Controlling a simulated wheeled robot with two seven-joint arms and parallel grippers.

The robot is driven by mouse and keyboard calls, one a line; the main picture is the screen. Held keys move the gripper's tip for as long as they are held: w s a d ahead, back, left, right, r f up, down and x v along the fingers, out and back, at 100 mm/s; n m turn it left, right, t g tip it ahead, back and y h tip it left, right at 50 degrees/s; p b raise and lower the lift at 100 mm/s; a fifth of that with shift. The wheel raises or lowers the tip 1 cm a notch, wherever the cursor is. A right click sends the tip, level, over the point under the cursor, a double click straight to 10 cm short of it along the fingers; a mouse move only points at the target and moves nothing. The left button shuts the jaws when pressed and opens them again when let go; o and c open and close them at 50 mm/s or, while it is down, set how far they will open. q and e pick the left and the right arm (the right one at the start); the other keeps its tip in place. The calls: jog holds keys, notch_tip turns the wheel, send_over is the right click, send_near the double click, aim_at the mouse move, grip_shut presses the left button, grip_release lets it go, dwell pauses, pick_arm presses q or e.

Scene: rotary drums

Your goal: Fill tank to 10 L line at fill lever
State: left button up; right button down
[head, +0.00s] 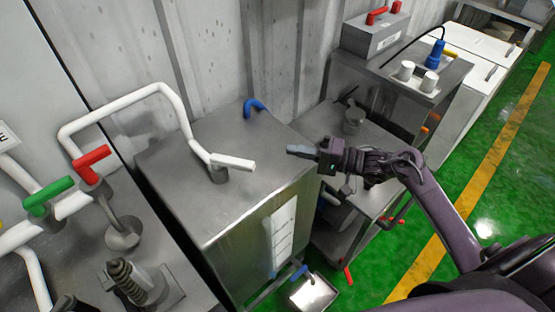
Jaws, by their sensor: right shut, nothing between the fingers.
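The steel tank (222,130) is a box in the middle of the head view. A white sight panel (285,230) with marks and a blue strip is on its right-hand face; I cannot read the level. A white pipe (140,92) runs to a fitting on the tank top, where a white lever (233,162) points right. A red lever (92,158) and a green lever (48,197) sit on the piping at left. My right gripper (290,150) is shut and empty, right of the white lever and apart from it. My left gripper is out of view.
A blue hooked handle (256,106) is at the tank's back. A small blue lever (299,271) and a tray (314,293) are low at its front. A steel bench (385,150) stands right of the tank. Green floor (470,220) lies open at right.

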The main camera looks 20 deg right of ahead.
aim_at(240, 160)
jog(key=shift+s+d+f+m+g, duration=0.15)
jog(key=shift+s+d+m+g, duration=0.15)
jog(key=shift+s, duration=0.15)
jog(key=shift+s+d+f+m+g, duration=0.2)
jog(key=shift+s+m, duration=0.1)
jog(key=shift+s, duration=0.1)
jog(key=shift+a+r, duration=0.1)
jog(key=x, duration=0.3)
jog(key=p+x, duration=0.1)
jog(key=x, duration=0.2)
jog(key=p+x, duration=0.1)
jog(key=x, duration=0.2)
jog(key=shift+a+r, duration=0.35)
jog(key=s+a+p, duration=0.2)
jog(key=shift+a, duration=0.3)
jog(key=shift+s+a+f+p, duration=0.1)
jog(key=shift+s+a+p, duration=0.15)
jog(key=shift+s+p, duration=0.15)
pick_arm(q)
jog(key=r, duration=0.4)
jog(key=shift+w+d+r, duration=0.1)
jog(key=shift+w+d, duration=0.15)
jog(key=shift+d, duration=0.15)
pick_arm(e)
jog(key=shift+f, duration=0.1)
jog(key=shift+w, duration=0.1)
